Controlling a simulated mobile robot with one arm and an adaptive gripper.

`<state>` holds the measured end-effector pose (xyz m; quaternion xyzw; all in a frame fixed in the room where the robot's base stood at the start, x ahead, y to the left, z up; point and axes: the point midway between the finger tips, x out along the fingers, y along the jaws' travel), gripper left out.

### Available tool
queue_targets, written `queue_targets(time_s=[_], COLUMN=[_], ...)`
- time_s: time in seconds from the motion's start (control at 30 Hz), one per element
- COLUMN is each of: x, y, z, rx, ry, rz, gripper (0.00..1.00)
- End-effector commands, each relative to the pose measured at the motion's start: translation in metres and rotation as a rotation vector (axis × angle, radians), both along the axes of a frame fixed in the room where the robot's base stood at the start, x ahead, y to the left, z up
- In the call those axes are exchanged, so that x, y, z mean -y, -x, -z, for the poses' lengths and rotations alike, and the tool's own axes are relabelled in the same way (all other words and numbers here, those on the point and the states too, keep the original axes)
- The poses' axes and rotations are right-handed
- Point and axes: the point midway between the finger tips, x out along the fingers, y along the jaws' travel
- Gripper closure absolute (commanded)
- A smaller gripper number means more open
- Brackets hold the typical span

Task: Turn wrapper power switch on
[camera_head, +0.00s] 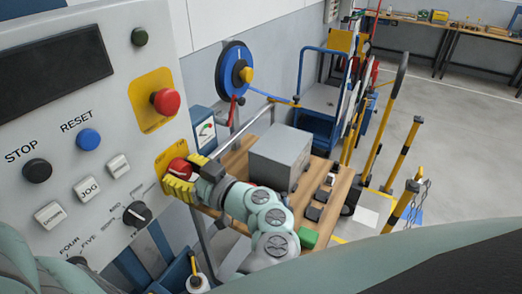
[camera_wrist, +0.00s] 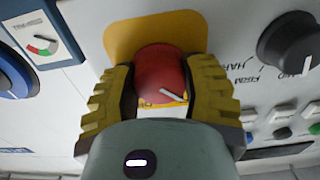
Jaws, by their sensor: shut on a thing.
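The wrapper power switch is a red rotary knob (camera_head: 178,168) on a yellow plate (camera_head: 164,157), at the right edge of the grey control panel (camera_head: 100,190). In the wrist view the red knob (camera_wrist: 160,72) sits in front of its yellow plate (camera_wrist: 155,30), with a slanted white mark near its lower edge. My gripper (camera_head: 181,182) is shut on the knob. In the wrist view its yellow ribbed fingers (camera_wrist: 165,78) stand on either side of it. Part of the plate's lettering is hidden by the fingers.
A red emergency button (camera_head: 165,101) is above the switch on the same panel. A black selector dial (camera_head: 137,214) and several push buttons are to the left. A wooden bench (camera_head: 240,162) with a grey box (camera_head: 280,156) stands behind my arm. Open floor lies farther right.

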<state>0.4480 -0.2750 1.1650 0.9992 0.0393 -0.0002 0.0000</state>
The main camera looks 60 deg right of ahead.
Motion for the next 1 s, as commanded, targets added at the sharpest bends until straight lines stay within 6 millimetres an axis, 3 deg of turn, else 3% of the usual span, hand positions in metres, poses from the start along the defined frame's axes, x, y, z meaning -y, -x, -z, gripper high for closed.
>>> queue_targets(time_s=[0.1, 0.47, 1.0], x=[0.0001, 0.0004, 0.001], y=[0.0001, 0.0008, 0.0011], z=[0.0, -0.0002, -0.0017], rx=[0.0, -0.006, -0.04], ry=[0.0, -0.073, -0.526], rz=[0.0, 0.003, 0.005], gripper=[0.9, 0.9, 0.9])
